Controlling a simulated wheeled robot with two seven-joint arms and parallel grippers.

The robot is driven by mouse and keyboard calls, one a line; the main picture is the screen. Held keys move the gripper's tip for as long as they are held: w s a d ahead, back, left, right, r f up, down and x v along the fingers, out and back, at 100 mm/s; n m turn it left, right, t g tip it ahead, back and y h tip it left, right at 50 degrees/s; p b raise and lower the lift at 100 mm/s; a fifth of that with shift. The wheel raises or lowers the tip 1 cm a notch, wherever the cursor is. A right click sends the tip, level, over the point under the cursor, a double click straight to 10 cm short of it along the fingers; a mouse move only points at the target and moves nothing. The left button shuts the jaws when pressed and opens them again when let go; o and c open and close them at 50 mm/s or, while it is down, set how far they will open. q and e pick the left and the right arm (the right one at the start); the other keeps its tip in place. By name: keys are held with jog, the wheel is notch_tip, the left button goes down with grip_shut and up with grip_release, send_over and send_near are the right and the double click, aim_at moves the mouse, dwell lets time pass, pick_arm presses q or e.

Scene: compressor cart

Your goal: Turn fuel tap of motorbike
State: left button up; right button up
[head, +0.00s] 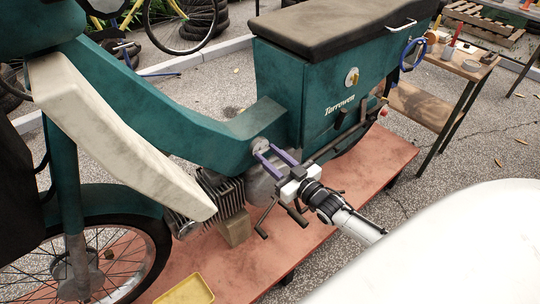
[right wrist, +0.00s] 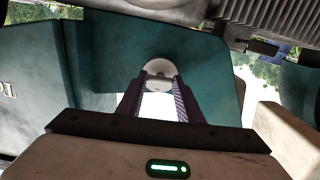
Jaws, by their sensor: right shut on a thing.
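The motorbike (head: 190,140) is teal, with a cream leg shield and a dark seat, and stands on a reddish platform. Its fuel tap (head: 261,144) is a small pale round part on the teal frame, just ahead of the side box. My right gripper (head: 267,154) reaches in from the lower right and is shut on the fuel tap. In the right wrist view the tap (right wrist: 158,68) sits between the two dark fingertips (right wrist: 158,85), against the teal panel. The fingers partly hide the tap, so I cannot tell its turn angle. My left gripper is not in view.
A yellow tray (head: 186,291) is on the reddish platform (head: 345,184) at the bottom. A wooden bench (head: 455,63) with tools stands at the upper right. Open pavement lies to the right.

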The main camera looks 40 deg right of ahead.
dwell(0.4)
jog(key=o, duration=1.1)
jog(key=shift+s, duration=0.1)
jog(key=s, duration=0.6)
jog(key=s+d, duration=0.1)
jog(key=s, duration=0.3)
jog(key=shift+a, duration=0.1)
jog(key=s+a+f+g, duration=0.3)
jog(key=s+a+f, duration=0.1)
jog(key=s+a, duration=0.1)
jog(key=s+a+f+g, duration=0.3)
jog(key=s+a, duration=0.3)
jog(key=a, duration=0.2)
jog(key=s+a+f+g+y, duration=0.1)
jog(key=s+a+f+g, duration=0.2)
jog(key=s+a+f, duration=0.2)
jog(key=shift+s+a+f+n+g, duration=0.2)
jog(key=shift+s+a+n+g, duration=0.1)
jog(key=shift+s+a, duration=0.45)
